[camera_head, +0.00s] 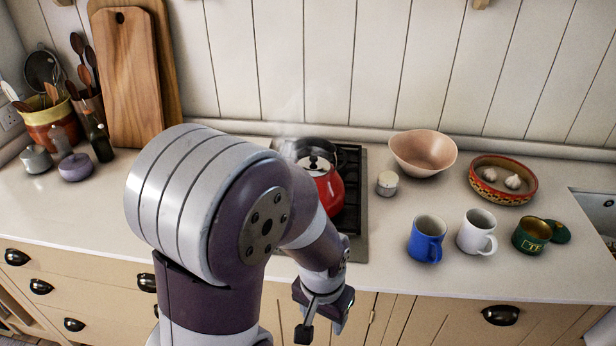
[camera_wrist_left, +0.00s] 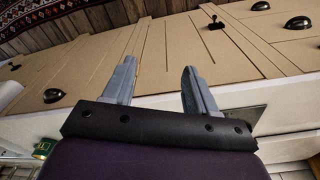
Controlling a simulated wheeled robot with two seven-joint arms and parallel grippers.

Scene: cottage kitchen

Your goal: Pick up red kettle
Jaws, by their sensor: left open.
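The red kettle (camera_head: 327,186) stands on the dark stove top, with a black knob on its lid. My left arm covers its left and lower part in the head view. My left gripper (camera_head: 325,325) is open and empty, in front of the counter's front edge, below and apart from the kettle. In the left wrist view its two fingers (camera_wrist_left: 158,85) are spread with nothing between them, and cabinet fronts lie beyond. The kettle is not visible in that view. My right gripper is in neither view.
Beside the stove (camera_head: 353,225) are a small white jar (camera_head: 387,183), a pink bowl (camera_head: 423,153), a blue mug (camera_head: 427,240), a white mug (camera_head: 477,232) and a green tin (camera_head: 531,235).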

